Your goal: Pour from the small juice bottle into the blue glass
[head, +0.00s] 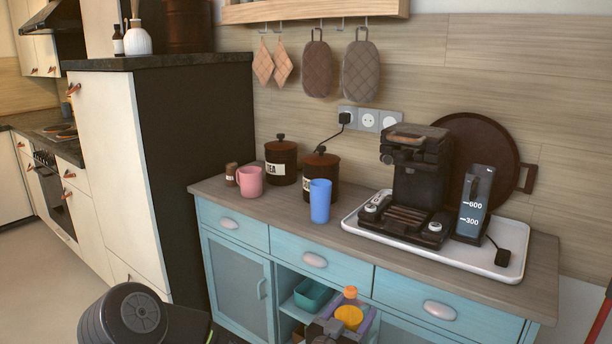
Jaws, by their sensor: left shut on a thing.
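The blue glass (320,201) stands upright on the wooden top of the blue cabinet, near its front edge and in front of the dark canisters. My left gripper (347,311) is low at the bottom of the head view, in front of the cabinet and below the countertop. It is shut on the small juice bottle (349,317), of which an orange cap and a yellow-orange part show between the fingers. The bottle's lower part is hidden. It is apart from the glass. My right gripper is not in view.
A pink mug (249,181) and a small brown jar (231,174) stand left of the glass. Two dark canisters (281,160) are behind it. A white tray (480,263) with a coffee machine (418,175) and water tank (473,203) fills the right. The counter edge (290,236) before the glass is clear.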

